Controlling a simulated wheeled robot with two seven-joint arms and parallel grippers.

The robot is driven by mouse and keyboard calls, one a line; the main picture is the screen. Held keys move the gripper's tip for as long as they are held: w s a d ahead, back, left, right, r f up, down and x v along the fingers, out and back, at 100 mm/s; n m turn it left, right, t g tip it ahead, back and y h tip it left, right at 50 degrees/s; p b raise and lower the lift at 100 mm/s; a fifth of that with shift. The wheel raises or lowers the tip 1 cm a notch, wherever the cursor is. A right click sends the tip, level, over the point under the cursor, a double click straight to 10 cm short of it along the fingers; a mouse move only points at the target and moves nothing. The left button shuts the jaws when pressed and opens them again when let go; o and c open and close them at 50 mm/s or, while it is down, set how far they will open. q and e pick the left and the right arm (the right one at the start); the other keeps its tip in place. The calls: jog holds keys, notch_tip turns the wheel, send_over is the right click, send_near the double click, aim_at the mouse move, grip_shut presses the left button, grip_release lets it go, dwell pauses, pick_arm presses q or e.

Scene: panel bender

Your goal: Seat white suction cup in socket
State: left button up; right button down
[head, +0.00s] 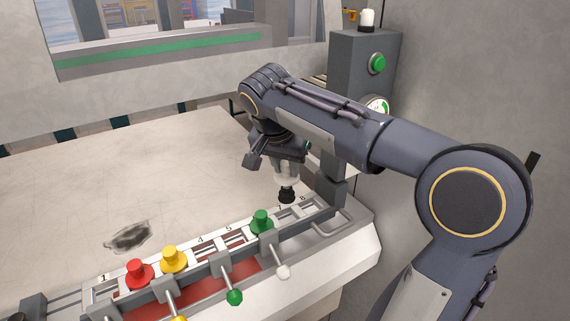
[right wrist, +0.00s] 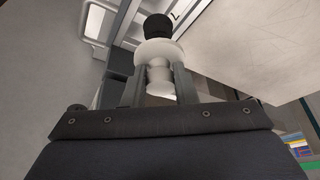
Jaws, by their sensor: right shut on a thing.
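My right gripper (head: 287,165) is shut on the white suction cup (head: 288,177), which hangs black end down above the right end of the socket rail (head: 317,205). In the right wrist view the two fingers (right wrist: 160,80) grip the white stem (right wrist: 158,70) below a wide white collar, with the black tip (right wrist: 157,26) beyond. The black tip appears just above or at the rail between the green suction cup (head: 262,221) and the mark 8; I cannot tell whether it touches. My left gripper is not in view.
A red suction cup (head: 138,273) and a yellow one (head: 173,260) stand farther left on the rail. Levers with white (head: 283,272) and green (head: 235,297) knobs stick out in front. A grey control box (head: 362,60) stands behind. The metal table (head: 70,195) is mostly bare.

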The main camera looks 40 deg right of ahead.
aim_at(284, 195)
jog(key=shift+f+b, duration=1.8)
jog(key=shift+f, duration=0.5)
jog(key=shift+f+b, duration=2.3)
jog(key=shift+f, duration=0.65)
jog(key=c, duration=1.1)
grip_release()
jog(key=shift+r, duration=0.15)
jog(key=p+v, duration=0.1)
jog(key=v, duration=0.6)
jog(key=shift+r, duration=0.3)
jog(key=shift+s, duration=0.1)
